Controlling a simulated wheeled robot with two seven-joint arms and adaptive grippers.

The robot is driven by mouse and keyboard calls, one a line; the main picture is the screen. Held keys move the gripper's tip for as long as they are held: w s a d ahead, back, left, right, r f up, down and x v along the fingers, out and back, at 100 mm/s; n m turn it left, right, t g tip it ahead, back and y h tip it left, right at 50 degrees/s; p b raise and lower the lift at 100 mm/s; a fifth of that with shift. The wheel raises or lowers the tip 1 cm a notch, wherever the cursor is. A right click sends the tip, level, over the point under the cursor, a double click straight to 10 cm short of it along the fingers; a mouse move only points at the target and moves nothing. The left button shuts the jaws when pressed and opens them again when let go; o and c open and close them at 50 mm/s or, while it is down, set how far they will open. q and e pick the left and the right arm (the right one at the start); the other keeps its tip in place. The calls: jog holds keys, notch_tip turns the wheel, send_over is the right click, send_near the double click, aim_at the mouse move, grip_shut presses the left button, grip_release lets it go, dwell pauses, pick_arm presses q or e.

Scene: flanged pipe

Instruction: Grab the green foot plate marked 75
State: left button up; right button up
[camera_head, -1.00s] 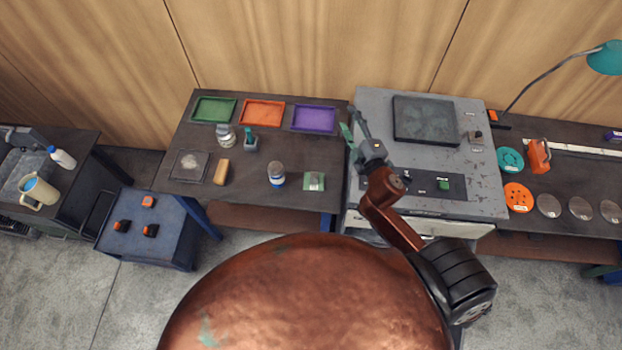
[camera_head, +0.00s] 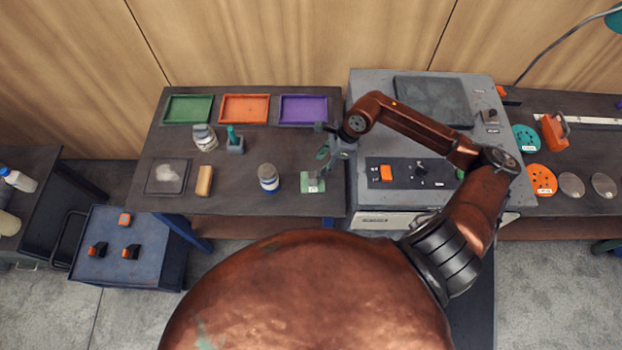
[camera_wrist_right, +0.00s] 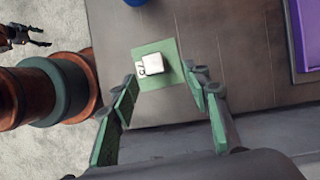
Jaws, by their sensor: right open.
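The green foot plate (camera_head: 312,182) lies flat near the front right of the dark table, with a pale block and a white label on it. In the right wrist view the plate (camera_wrist_right: 165,78) shows ahead of the fingers, with its label partly legible. My right gripper (camera_head: 326,160) is over the table just behind the plate, apart from it. In the wrist view its green-padded fingers (camera_wrist_right: 163,105) are spread, with nothing between them. My left gripper is not clearly in the head view; a dark gripper shows small at the wrist view's upper left (camera_wrist_right: 22,35).
A blue-and-white jar (camera_head: 268,178) stands left of the plate. Green, orange and purple trays (camera_head: 304,110) line the table's back. A grey machine (camera_head: 400,205) stands close on the right.

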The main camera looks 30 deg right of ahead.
aim_at(313, 174)
jog(key=x, duration=0.2)
jog(key=p+x, duration=0.1)
jog(key=x, duration=0.1)
jog(key=a+x, duration=0.1)
jog(key=x, duration=0.1)
jog(key=shift+s, duration=0.3)
jog(key=shift+w+a+f, duration=0.1)
jog(key=shift+f, duration=0.45)
jog(key=shift+c, duration=0.5)
grip_shut()
jog(key=shift+r, duration=0.15)
